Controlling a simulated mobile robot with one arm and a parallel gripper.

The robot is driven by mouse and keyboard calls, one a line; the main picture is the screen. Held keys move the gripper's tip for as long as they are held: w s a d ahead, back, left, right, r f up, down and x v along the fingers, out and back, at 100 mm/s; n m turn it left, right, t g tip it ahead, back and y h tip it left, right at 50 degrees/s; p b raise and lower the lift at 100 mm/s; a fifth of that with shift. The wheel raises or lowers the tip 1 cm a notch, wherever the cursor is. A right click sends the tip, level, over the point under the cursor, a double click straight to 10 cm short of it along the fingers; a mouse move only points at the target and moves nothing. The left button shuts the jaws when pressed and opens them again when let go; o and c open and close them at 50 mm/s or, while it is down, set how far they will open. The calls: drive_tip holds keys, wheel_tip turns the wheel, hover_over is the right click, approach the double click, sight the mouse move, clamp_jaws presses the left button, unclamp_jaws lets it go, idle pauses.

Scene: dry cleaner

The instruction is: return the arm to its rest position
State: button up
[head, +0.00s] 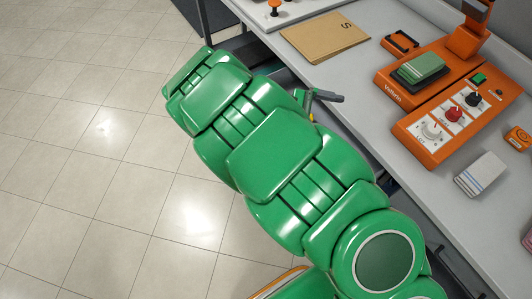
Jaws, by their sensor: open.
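My green arm stretches across the middle of the head view, from the lower right up to the upper left. It hangs beside the counter's front edge, over the floor. My gripper (325,97) shows only in part behind the arm, as small grey fingers with a bit of yellow near the counter edge. It is open, and nothing shows between its fingers. The rest of the gripper is hidden by the arm links.
The grey counter (361,105) runs along the right. On it are a brown envelope (325,37), an orange machine (397,96) with a green pad (420,67), a knobbed control panel (450,115) and a white striped box (482,174). The tiled floor (95,190) at left is clear.

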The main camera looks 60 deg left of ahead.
drive_tip(key=s+a+f+n+t+y, duration=0.3)
drive_tip(key=s+a+f+n, duration=0.15)
drive_tip(key=s, duration=0.45)
drive_tip(key=s+a+f+n+t+y, duration=0.2)
drive_tip(key=s+a+f+n+y, duration=0.1)
drive_tip(key=s+a+f, duration=0.4)
drive_tip(key=s+d+f+n+y, duration=0.1)
drive_tip(key=s+f+n+y, duration=0.2)
drive_tip(key=s, duration=0.6)
drive_tip(key=s+d+f+n+y, duration=0.1)
drive_tip(key=s+f+n+y, duration=0.3)
drive_tip(key=s, duration=0.6)
drive_tip(key=w+f+m+h, duration=0.1)
drive_tip(key=w+m, duration=0.1)
drive_tip(key=w, duration=0.8)
drive_tip(key=shift+f+t, duration=0.2)
drive_tip(key=shift+t, duration=0.1)
drive_tip(key=s, duration=1)
